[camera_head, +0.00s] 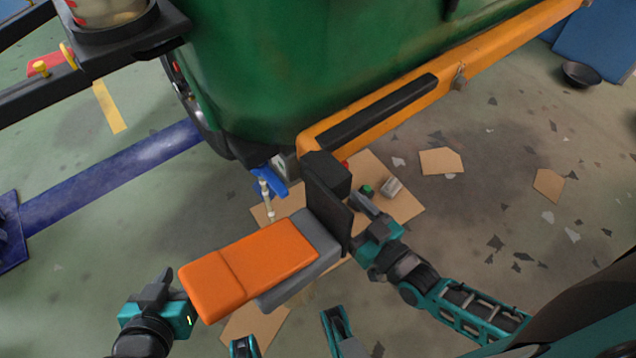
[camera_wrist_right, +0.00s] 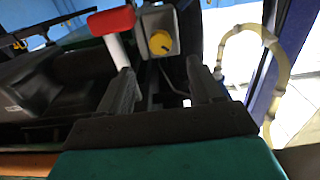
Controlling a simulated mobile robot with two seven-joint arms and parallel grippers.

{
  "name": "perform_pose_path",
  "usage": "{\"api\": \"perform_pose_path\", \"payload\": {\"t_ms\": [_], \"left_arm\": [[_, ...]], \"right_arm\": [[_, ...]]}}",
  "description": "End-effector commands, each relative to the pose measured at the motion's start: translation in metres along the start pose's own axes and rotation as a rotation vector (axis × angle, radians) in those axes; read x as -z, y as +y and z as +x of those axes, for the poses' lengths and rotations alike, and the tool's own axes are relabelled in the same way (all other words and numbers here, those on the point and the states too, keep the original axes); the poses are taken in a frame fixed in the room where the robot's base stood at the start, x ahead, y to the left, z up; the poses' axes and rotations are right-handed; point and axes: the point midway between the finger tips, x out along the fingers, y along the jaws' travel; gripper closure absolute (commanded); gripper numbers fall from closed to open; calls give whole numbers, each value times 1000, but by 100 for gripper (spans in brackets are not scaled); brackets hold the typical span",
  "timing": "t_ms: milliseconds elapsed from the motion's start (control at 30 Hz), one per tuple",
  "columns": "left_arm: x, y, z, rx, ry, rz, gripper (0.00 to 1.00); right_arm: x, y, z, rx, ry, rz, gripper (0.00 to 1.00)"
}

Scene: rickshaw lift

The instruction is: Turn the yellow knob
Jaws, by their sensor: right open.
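The yellow knob (camera_wrist_right: 160,42) is a small round knob on a grey panel at the top middle of the right wrist view. I cannot make it out in the head view, where the black upright part (camera_head: 328,205) may hide it. My right gripper (camera_wrist_right: 161,88) is open, its two dark fingers apart. The knob appears beyond the fingertips, between them in the picture, with no contact visible. In the head view the right gripper (camera_head: 360,208) is beside the black part. My left gripper (camera_head: 160,285) is at the lower left, near the orange pad (camera_head: 245,265); its opening is unclear.
A red handle (camera_wrist_right: 111,20) on a white stem stands left of the knob. A cream hose (camera_wrist_right: 236,30) curves at the right. In the head view the green body (camera_head: 290,65) with an orange rail (camera_head: 505,40) fills the top.

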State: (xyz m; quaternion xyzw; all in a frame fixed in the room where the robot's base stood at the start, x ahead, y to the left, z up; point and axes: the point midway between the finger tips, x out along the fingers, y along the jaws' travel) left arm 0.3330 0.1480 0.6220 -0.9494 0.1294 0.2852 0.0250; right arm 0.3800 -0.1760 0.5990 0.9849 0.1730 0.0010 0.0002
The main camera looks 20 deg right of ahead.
Motion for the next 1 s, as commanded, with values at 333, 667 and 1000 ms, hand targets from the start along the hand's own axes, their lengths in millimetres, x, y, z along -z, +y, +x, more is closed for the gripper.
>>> {"api": "perform_pose_path", "payload": {"t_ms": [333,667,1000], "left_arm": [[-16,2,8,-6,-20,-4,57],[-10,7,8,-13,-6,-19,57],[-9,7,9,-13,-6,-17,57]], "right_arm": [[-1,0,70,0,2,0,35],[-1,-1,92,1,-2,1,35],[0,0,91,1,-2,1,47]]}}
